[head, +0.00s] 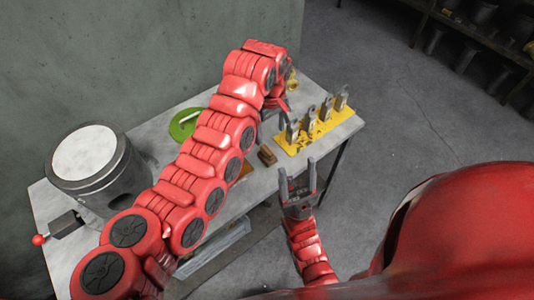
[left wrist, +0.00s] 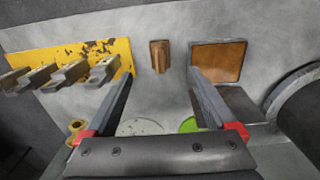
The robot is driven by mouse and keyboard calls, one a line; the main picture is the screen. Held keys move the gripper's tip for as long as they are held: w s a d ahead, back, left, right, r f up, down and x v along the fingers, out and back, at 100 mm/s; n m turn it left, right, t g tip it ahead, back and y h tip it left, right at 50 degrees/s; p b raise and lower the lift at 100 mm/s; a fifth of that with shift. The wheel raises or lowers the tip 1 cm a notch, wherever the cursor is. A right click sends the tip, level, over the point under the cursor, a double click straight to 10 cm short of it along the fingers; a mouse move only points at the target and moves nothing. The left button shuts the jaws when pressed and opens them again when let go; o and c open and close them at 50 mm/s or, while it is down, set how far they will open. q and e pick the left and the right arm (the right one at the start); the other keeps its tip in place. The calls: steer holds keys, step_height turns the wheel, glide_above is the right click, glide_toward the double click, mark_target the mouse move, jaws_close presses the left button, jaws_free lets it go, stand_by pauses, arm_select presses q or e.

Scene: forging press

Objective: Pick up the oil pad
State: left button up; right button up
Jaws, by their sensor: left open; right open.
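A small brown block (head: 266,156), likely the oil pad, lies on the grey table (head: 345,133). Beside it is a flat orange-brown square in a dark frame (left wrist: 219,60), mostly hidden by my left arm in the head view. In the left wrist view the block (left wrist: 160,56) appears between and just beyond the open fingertips of my left gripper (left wrist: 161,76). Nothing is between its fingers. In the head view the left gripper (head: 272,118) points down over the table, partly hidden by its arm. My right gripper (head: 297,170) is open and empty near the table's front edge.
A yellow rack (head: 290,148) with several upright metal tools stands right of the block. A green round item (head: 183,124) lies behind my left arm. A large metal cylinder (head: 90,165) stands at the table's left. A brass item (head: 291,80) is at the back.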

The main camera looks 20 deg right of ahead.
mark_target(267, 149)
arm_select(q)
steer(key=f, duration=0.2)
steer(key=f+b, duration=0.1)
steer(key=f, duration=0.2)
steer(key=f+b, duration=0.1)
steer(key=f, duration=0.2)
steer(key=shift+w, duration=0.25)
steer(key=shift+w+a+f, duration=0.1)
steer(key=shift+w+f, duration=0.05)
steer(key=shift+f, duration=0.15)
steer(key=f+p, duration=0.2)
steer(key=f, duration=0.1)
steer(key=shift+w+a+f+p, duration=0.15)
steer(key=shift+w+f+p, duration=0.15)
steer(key=shift+p, duration=0.1)
steer(key=shift+f, duration=0.7)
jaws_close()
steer(key=shift+w+r, duration=0.1)
steer(key=shift+r, duration=0.05)
